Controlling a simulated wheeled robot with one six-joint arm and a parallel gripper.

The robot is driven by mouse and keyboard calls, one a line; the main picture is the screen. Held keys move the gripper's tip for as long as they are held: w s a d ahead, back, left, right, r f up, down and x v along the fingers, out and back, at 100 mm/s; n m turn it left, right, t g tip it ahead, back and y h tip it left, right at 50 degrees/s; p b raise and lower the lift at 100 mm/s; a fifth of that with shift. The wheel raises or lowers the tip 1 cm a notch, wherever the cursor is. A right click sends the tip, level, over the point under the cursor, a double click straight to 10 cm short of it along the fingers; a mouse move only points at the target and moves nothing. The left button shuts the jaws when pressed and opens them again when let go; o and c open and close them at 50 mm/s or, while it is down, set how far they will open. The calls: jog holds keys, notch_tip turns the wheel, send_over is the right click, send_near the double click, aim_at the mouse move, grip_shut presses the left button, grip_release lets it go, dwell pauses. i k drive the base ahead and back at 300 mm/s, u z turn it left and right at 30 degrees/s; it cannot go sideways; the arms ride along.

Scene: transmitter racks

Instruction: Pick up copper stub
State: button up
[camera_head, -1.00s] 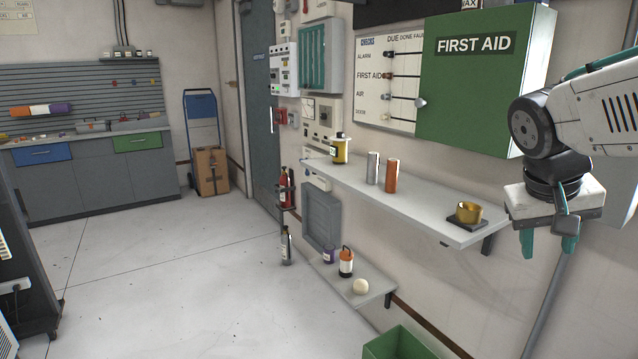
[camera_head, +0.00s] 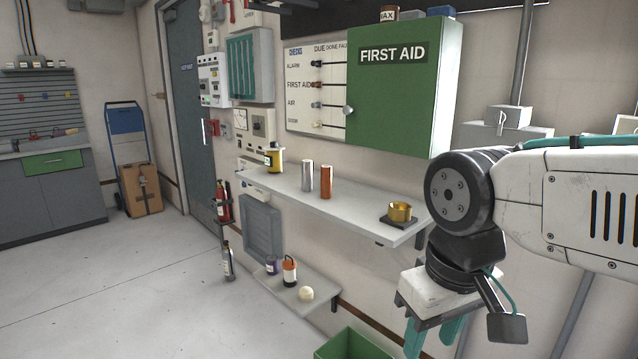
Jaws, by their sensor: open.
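The copper stub (camera_head: 326,182) is an upright orange-brown cylinder on the grey wall shelf (camera_head: 350,212). A silver cylinder (camera_head: 307,175) stands just left of it, with a small gap. My gripper (camera_head: 432,338) is at the lower right, pointing down with teal fingers apart and nothing seen between them. It is to the right of the shelf's right end and lower in the picture than the stub, well apart from it.
On the same shelf are a yellow bottle (camera_head: 274,158) and a brass cup (camera_head: 400,211) on a dark base. A green first aid cabinet (camera_head: 400,90) hangs above. A lower shelf (camera_head: 318,300) holds small items. A green bin (camera_head: 352,345) is below.

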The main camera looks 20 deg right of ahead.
aim_at(326, 169)
jog(key=u, duration=1.5)
jog(key=i, duration=1.5)
jog(key=z, duration=2.45)
jog(key=i, duration=0.5)
jog(key=z, duration=0.1)
